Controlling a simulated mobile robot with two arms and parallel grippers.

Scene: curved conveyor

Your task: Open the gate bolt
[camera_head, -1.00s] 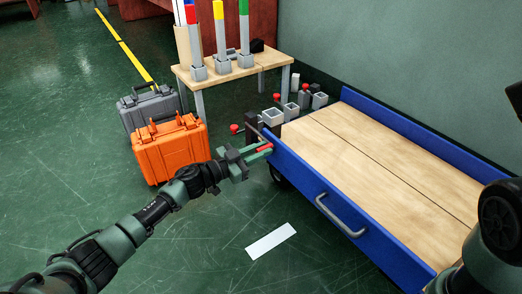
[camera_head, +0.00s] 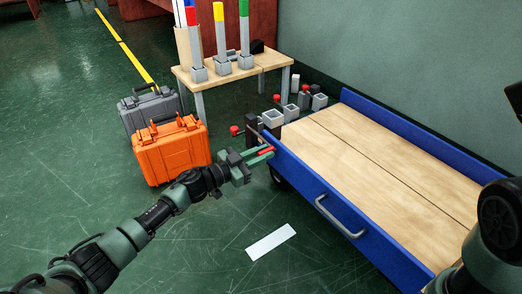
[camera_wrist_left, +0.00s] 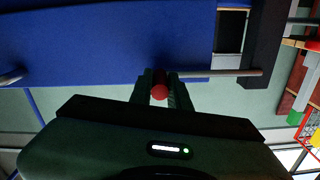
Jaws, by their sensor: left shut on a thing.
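The gate bolt is a thin metal rod with a red knob (camera_head: 265,151) on the near corner of the cart's blue side gate (camera_head: 305,187). My left gripper (camera_head: 268,153) has its fingers shut on the red knob. In the left wrist view the red knob (camera_wrist_left: 159,89) sits between the two fingers (camera_wrist_left: 160,92). The bolt rod (camera_wrist_left: 225,73) runs right from there along the blue panel toward a dark post (camera_wrist_left: 265,45). The fingers hide part of the knob. My right arm shows at the right edge, but its gripper is out of view.
The cart's wooden deck (camera_head: 380,160) is empty, and a grey handle (camera_head: 340,215) sticks out from its blue side. An orange case (camera_head: 172,152) and a grey case (camera_head: 148,106) stand left of the gripper. A small table (camera_head: 270,60) stands behind.

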